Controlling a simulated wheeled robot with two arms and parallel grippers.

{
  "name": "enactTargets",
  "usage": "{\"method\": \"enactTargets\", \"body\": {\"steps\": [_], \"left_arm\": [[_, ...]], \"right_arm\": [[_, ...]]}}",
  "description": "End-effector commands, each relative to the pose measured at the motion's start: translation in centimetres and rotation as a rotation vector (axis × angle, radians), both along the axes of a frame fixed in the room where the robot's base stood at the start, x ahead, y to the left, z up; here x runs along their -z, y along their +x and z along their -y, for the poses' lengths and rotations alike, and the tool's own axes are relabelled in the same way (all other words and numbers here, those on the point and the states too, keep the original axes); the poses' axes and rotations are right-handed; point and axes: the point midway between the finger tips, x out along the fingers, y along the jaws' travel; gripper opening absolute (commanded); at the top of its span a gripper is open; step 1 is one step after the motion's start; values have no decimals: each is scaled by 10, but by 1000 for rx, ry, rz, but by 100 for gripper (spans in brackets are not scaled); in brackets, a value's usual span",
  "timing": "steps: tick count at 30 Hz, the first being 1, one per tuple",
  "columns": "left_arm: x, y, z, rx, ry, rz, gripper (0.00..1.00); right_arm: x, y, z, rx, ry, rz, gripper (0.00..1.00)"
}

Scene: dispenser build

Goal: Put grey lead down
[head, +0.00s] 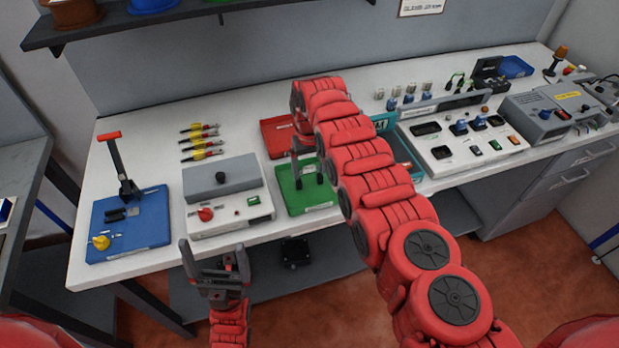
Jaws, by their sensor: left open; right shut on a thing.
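My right gripper (308,168) is low over the green tray (300,203), with my red arm reaching over it from the right. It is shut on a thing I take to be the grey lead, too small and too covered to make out. I cannot tell whether that thing touches the tray. My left gripper (214,265) is open and empty, in front of the table's front edge, below the grey box with a red knob (228,195).
A blue board with a red-handled press (150,225) stands at the left. Several yellow-and-red leads (205,142) lie behind the grey box. A red tray (272,140) and teal tray (405,155) flank my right arm. A switch panel (465,142) stands further right.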

Motion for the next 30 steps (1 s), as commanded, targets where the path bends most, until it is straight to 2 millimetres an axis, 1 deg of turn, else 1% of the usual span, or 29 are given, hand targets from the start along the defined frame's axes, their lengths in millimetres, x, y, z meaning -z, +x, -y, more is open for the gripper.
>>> {"method": "enactTargets", "body": {"steps": [1, 9, 13, 14, 15, 16, 25, 28, 30], "left_arm": [[5, 0, 0, 0, 0, 1, 100], [3, 0, 0, 0, 0, 0, 100], [8, 0, 0, 0, 0, 1, 100], [6, 0, 0, 0, 0, 1, 100], [5, 0, 0, 0, 0, 0, 100], [5, 0, 0, 0, 0, 1, 100], [3, 0, 0, 0, 0, 1, 100], [1, 0, 0, 0, 0, 1, 100], [-1, 0, 0, 0, 0, 0, 100]], "right_arm": [[5, 0, 0, 0, 0, 1, 25], [3, 1, 0, 1, 0, 2, 25], [8, 1, 0, 1, 0, 2, 25], [6, 1, 0, 1, 0, 2, 89], [6, 1, 0, 1, 0, 2, 96], [6, 1, 0, 1, 0, 2, 100], [4, 1, 0, 1, 0, 2, 100], [-2, 1, 1, 1, 0, 4, 100], [-10, 2, 2, 4, 1, 6, 100]]}}
